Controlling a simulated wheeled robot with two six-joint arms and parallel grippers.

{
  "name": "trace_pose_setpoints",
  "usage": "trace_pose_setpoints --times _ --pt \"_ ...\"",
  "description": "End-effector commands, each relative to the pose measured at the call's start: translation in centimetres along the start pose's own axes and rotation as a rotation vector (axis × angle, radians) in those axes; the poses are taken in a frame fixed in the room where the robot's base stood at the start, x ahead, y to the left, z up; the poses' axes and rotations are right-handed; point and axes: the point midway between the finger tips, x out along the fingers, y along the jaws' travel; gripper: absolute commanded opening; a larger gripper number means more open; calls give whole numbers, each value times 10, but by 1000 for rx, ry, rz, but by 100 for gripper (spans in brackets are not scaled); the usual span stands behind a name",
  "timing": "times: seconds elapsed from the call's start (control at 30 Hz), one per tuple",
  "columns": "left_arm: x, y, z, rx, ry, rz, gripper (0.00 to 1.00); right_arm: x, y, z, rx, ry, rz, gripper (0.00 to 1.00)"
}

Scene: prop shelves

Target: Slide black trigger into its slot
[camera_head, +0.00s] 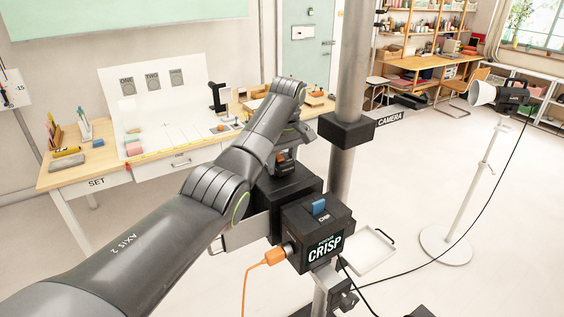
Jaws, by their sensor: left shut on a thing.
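My left arm reaches in from the lower left, and its gripper (285,164) points down just above a black box (288,190) on the pole. The gripper is shut on a small dark piece, apparently the black trigger; its outline is too small and too shaded to make out. In front of it sits a black device (318,236) marked CRISP, with a blue tab on top and an orange plug (275,256) in its left side. I cannot make out the trigger's slot. My right gripper is not in view.
A thick grey pole (350,90) with a collar marked CAMERA (345,130) rises beside the box. A wooden table (75,178) with props stands behind at left. A white tray (368,254) is at lower right. A lamp stand (484,180) trails a cable across the open floor.

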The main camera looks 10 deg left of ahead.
Motion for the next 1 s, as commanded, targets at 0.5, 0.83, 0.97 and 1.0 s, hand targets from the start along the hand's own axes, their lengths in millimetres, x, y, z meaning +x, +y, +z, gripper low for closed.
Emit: trace_pose_setpoints --times 0.5,0.83,0.97,1.0 --pt "0 0 -8 -1 0 0 17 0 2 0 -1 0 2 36" --pt "1 0 -13 -1 0 1 17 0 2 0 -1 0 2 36" --pt "1 0 -13 0 0 1 17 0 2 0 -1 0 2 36" --pt "1 0 -13 0 0 1 17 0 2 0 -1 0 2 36"
